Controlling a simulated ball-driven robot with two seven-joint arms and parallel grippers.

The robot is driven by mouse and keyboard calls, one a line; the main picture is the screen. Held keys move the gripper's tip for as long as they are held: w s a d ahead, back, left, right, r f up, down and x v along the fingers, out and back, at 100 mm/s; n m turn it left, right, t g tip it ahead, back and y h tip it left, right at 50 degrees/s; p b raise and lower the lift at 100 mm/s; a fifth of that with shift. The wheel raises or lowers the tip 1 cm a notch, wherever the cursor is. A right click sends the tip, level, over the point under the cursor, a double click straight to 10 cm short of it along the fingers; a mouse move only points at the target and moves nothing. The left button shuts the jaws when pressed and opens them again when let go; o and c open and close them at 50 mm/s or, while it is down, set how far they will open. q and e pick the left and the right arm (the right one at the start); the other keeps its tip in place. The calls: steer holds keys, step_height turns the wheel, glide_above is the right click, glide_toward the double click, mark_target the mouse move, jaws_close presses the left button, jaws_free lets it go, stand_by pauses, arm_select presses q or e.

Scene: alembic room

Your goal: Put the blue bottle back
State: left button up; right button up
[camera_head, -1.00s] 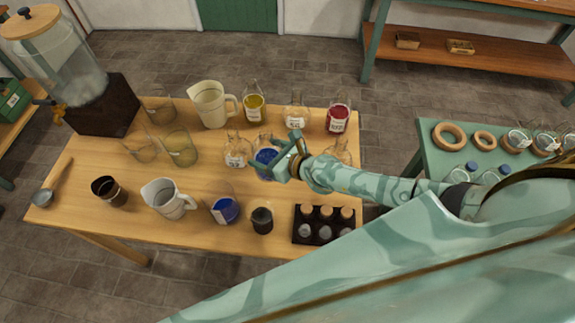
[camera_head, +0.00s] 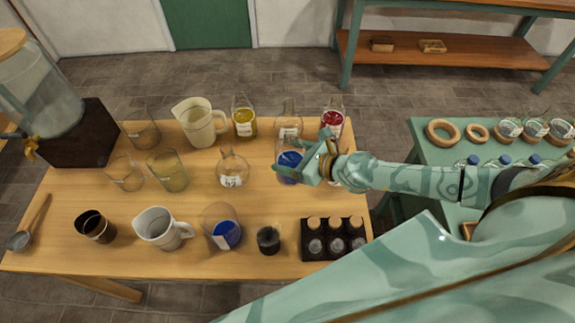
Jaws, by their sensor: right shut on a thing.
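The blue bottle (camera_head: 288,167) is a clear flask with blue liquid, over the right part of the wooden table. My right gripper (camera_head: 312,163) is shut on it from its right side. I cannot tell how far it is above the table top. A clear beaker with blue liquid and a white label (camera_head: 222,230) stands separately near the table's front. My left gripper is not in view.
A clear labelled flask (camera_head: 233,172) stands left of the held bottle. Yellow (camera_head: 244,118) and red (camera_head: 333,118) flasks stand behind. A dark rack of corked jars (camera_head: 333,240) is in front. Cork rings, some holding flasks, sit on the green side table (camera_head: 428,155).

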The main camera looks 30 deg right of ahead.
steer(key=w+f, duration=0.1)
steer(key=w+f+b, duration=0.1)
steer(key=f, duration=0.1)
steer(key=w+d+f+b, duration=0.1)
steer(key=f, duration=0.1)
steer(key=shift+w+f, duration=0.1)
steer(key=shift+w, duration=0.3)
steer(key=shift+w+f+b, duration=0.1)
steer(key=shift+f+b, duration=0.9)
steer(key=shift+f, duration=0.6)
steer(key=shift+f, duration=0.15)
steer(key=o, duration=1.5)
